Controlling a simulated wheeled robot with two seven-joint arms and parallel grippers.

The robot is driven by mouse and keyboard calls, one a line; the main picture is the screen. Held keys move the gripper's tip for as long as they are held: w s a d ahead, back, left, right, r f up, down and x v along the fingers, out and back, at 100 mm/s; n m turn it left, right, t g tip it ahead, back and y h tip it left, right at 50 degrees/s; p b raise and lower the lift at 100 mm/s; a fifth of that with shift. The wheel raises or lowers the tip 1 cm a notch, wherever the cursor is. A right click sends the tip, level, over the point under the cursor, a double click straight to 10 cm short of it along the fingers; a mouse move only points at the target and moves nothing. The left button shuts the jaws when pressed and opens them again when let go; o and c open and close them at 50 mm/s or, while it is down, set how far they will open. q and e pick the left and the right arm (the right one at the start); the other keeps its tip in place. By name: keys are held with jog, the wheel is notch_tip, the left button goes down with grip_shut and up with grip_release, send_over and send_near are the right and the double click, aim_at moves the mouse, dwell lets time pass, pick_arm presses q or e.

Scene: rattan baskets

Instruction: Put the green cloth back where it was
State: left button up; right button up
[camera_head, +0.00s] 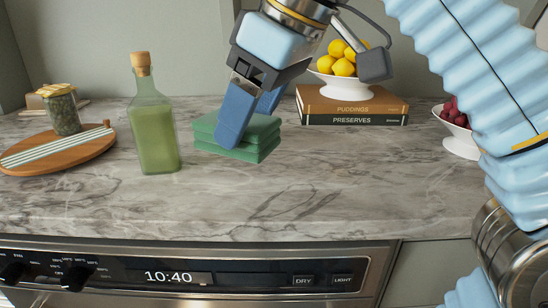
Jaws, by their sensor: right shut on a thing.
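The green cloth (212,134) is folded into a thick flat stack near the middle of the counter, right of the bottle. My right gripper (248,117) comes down over it from above, and its blue fingers are shut on the cloth. The fingers hide part of the cloth's top and front face. The cloth is at or just above the marble; I cannot tell if it touches. My left gripper is not in view.
A corked green bottle (156,130) stands left of the cloth. Two books (352,108) carry a bowl of lemons (342,85). A white bowl (461,143) of red fruit is right. The front marble (300,200) is clear.

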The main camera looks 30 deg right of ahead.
jog(key=w+d+f, duration=0.6)
jog(key=w+f, duration=0.1)
jog(key=shift+w+d, duration=0.25)
jog(key=shift+d, duration=0.15)
jog(key=f, duration=0.1)
jog(key=w+d+f, duration=0.1)
jog(key=f, duration=0.1)
jog(key=f+b, duration=0.1)
jog(key=shift+w+d+f, duration=0.15)
jog(key=shift+w+f, duration=0.05)
jog(key=shift+f, duration=0.4)
jog(key=o, duration=1.5)
jog(key=p+v, duration=0.1)
jog(key=v, duration=1.1)
